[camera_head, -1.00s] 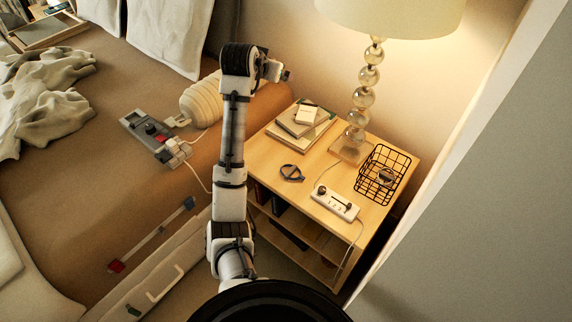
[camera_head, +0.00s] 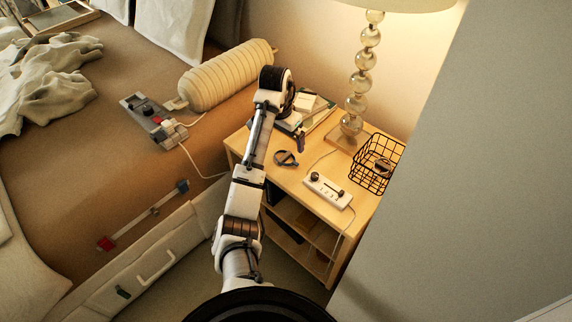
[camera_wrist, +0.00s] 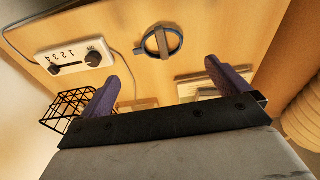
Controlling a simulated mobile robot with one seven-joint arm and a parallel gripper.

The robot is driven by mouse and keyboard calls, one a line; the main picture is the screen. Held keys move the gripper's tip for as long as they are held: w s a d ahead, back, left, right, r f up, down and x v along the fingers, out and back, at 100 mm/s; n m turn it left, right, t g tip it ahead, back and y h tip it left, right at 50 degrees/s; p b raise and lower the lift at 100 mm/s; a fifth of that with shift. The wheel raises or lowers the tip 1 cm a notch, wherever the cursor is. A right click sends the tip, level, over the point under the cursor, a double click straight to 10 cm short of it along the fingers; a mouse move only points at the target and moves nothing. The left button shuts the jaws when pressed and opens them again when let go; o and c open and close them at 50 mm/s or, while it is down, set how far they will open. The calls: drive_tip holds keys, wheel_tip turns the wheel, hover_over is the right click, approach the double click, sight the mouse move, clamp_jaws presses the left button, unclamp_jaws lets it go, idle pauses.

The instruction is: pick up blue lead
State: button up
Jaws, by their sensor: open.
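The blue lead (camera_head: 286,158) looks like a small dark blue loop with a brownish band across it. It lies flat on the wooden nightstand top, in front of the books. It also shows in the wrist view (camera_wrist: 174,35), at the top middle. My gripper (camera_wrist: 162,72) is open and empty, its two purple fingers spread wide. In the wrist view the loop lies beyond the fingertips, roughly between their lines, and is not touched. In the head view my gripper (camera_head: 299,142) is mostly hidden behind my wrist, above the nightstand near the books.
A white switch box (camera_head: 328,190) with a cable lies right of the loop on the nightstand (camera_head: 262,172). A black wire basket (camera_head: 375,163) and a lamp (camera_head: 356,103) stand behind it. Books (camera_head: 318,115) lie at the back. The bed (camera_head: 85,160) is at left.

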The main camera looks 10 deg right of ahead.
sight(287, 157)
drive_tip(key=f, duration=0.3)
drive_tip(key=shift+w+d+f, duration=0.15)
drive_tip(key=shift+d+f, duration=0.25)
drive_tip(key=shift+f, duration=2.45)
drive_tip(key=shift+c, duration=0.3)
drive_tip(key=c, duration=0.8)
drive_tip(key=shift+r, duration=0.15)
